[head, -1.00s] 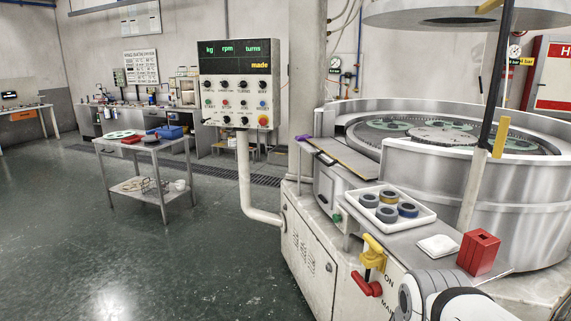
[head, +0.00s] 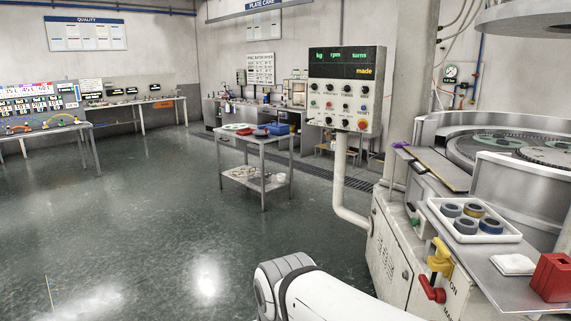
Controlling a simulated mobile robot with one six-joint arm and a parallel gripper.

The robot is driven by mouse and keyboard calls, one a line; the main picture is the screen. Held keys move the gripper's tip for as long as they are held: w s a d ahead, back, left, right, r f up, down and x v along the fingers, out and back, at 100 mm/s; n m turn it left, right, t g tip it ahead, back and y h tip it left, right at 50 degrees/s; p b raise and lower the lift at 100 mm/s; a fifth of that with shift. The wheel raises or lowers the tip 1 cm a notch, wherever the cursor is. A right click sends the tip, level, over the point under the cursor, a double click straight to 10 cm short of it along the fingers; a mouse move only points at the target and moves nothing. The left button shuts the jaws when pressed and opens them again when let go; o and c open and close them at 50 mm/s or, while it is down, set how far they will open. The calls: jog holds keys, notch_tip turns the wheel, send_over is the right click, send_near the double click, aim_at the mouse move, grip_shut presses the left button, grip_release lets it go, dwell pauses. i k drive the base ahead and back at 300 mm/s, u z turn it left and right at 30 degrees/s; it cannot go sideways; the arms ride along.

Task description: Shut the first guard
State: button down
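The lapping machine stands at the right edge of the head view. Its curved silver metal wall (head: 520,185), which looks like a guard, stands around the round lapping plate (head: 495,146). There is a gap in the wall at the left, where the plate shows. The right part of the machine is cut off by the picture edge, so I cannot tell the full state of its guards. My gripper is not in view; only a white link of my arm shows at the bottom middle, apart from the machine.
A control panel (head: 345,90) stands on a bent post left of the machine. A shelf holds a white tray (head: 438,205) of rings, a white pad (head: 512,264) and a red block (head: 552,278). A steel trolley (head: 250,186) stands mid-floor. The floor at left is clear.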

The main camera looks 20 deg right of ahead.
aim_at(452, 176)
jog(key=u, duration=0.1)
jog(key=i, duration=2.75)
jog(key=z, duration=2.45)
jog(key=i, duration=0.95)
